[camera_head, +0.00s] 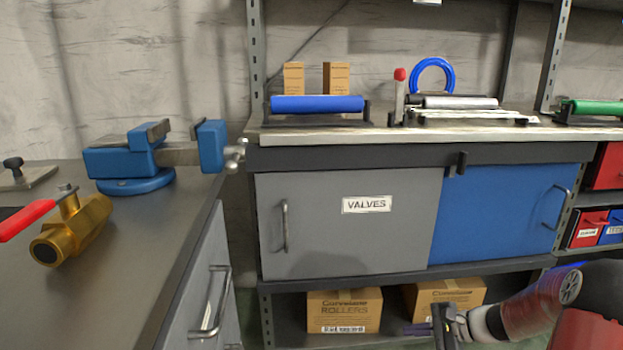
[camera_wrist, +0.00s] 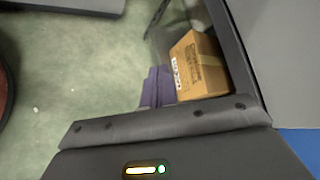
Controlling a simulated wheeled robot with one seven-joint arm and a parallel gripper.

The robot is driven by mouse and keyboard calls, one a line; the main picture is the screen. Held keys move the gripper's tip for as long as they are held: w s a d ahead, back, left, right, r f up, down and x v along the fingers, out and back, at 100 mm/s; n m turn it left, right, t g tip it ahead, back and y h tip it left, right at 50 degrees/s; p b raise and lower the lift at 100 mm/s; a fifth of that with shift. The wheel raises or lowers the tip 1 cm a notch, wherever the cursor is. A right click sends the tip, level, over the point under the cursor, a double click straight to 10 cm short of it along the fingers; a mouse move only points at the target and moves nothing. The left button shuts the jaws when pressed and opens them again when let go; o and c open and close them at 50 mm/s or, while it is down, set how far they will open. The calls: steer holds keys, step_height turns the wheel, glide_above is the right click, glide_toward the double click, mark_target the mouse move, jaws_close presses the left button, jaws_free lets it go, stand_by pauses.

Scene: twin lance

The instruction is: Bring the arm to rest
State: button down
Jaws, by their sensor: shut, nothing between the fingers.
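My gripper (camera_head: 416,330) is low at the bottom right in the head view, in front of the lower shelf of the bench. My arm reaches in from the right edge. The purple fingers also show in the wrist view (camera_wrist: 157,87), close together with nothing between them. They point past a cardboard box, over or near the green floor; I cannot tell the exact gap to the shelf.
Cardboard boxes (camera_head: 344,311) (camera_head: 446,296) stand on the lower shelf; one shows in the wrist view (camera_wrist: 197,65). Above are a grey door (camera_head: 340,235) and a blue door (camera_head: 495,215). A side counter (camera_head: 150,245) holds a blue vise (camera_head: 130,160) and brass valve (camera_head: 75,230).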

steer(key=s+a+r+n+g+h+p, duration=0.15)
steer(key=s+a+r+n+h, duration=0.35)
steer(key=s+r, duration=0.5)
steer(key=s+a+r+n+g+h+p, duration=0.1)
steer(key=s+a+r+n+h+p, duration=0.15)
steer(key=s+a+r+n, duration=0.55)
steer(key=s+d+r+n+t+h, duration=0.1)
steer(key=s+d+r+t+h, duration=0.1)
steer(key=s+r, duration=0.4)
steer(key=s+d+h+p, duration=0.1)
steer(key=s, duration=0.2)
steer(key=shift+s+d+n, duration=0.25)
steer(key=shift+n, duration=0.05)
